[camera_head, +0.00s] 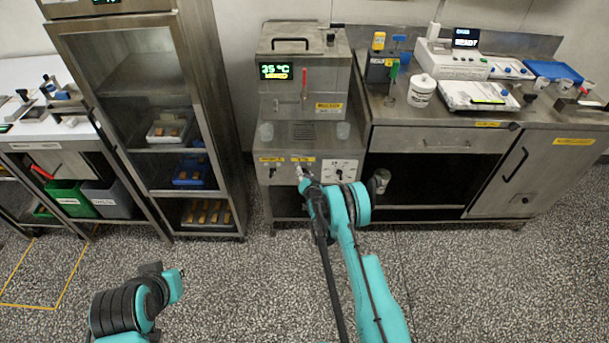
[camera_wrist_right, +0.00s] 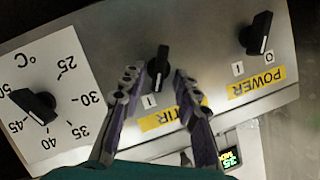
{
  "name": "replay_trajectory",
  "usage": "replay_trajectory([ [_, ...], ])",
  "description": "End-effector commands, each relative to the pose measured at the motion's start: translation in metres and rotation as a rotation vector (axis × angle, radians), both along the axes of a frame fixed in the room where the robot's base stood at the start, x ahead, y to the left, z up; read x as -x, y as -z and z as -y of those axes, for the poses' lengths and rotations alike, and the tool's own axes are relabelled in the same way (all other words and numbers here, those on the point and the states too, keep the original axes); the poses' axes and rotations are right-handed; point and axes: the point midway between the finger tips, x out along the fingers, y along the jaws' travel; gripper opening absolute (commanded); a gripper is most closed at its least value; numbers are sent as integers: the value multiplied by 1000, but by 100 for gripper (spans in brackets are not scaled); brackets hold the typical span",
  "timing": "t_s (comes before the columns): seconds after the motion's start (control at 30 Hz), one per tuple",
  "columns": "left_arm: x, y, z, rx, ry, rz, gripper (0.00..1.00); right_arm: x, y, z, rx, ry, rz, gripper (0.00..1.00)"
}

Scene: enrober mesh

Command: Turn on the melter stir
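The melter (camera_head: 335,75) is a steel cabinet with a green display. Its lower panel carries the stir switch, a black knob (camera_wrist_right: 159,66) over a yellow label (camera_wrist_right: 172,116) partly covered by a finger, in the upside-down right wrist view. My right gripper (camera_wrist_right: 157,78) is open, with one finger on each side of the stir knob; I cannot tell whether they touch it. In the head view my right gripper (camera_head: 303,176) is small at the panel, and the knob is hidden. My left arm is low at the left; its fingers cannot be made out.
The power knob (camera_wrist_right: 257,33) and the temperature dial (camera_wrist_right: 35,105) flank the stir knob closely. A steel bench (camera_head: 450,140) stands to the right and a shelf cabinet (camera_head: 125,70) to the left.

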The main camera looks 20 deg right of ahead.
Motion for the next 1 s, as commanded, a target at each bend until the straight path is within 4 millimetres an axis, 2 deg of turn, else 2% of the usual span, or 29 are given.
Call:
replay_trajectory([
  [0.3, 0, 0, 0, 0, 0, 0, 0, 0, -58, 0, 0, 0, 0, 31],
  [0.5, 0, 0, 0, 0, 0, 0, 0, -1, -87, 0, 0, 0, 0, 31],
  [0.63, 0, 0, 0, 0, 0, 0, 0, -1, -94, 0, 0, 0, 0, 31],
  [1.0, 0, 0, 0, 0, 0, 0, 0, -1, -96, 1, 2, 0, -5, 31],
])
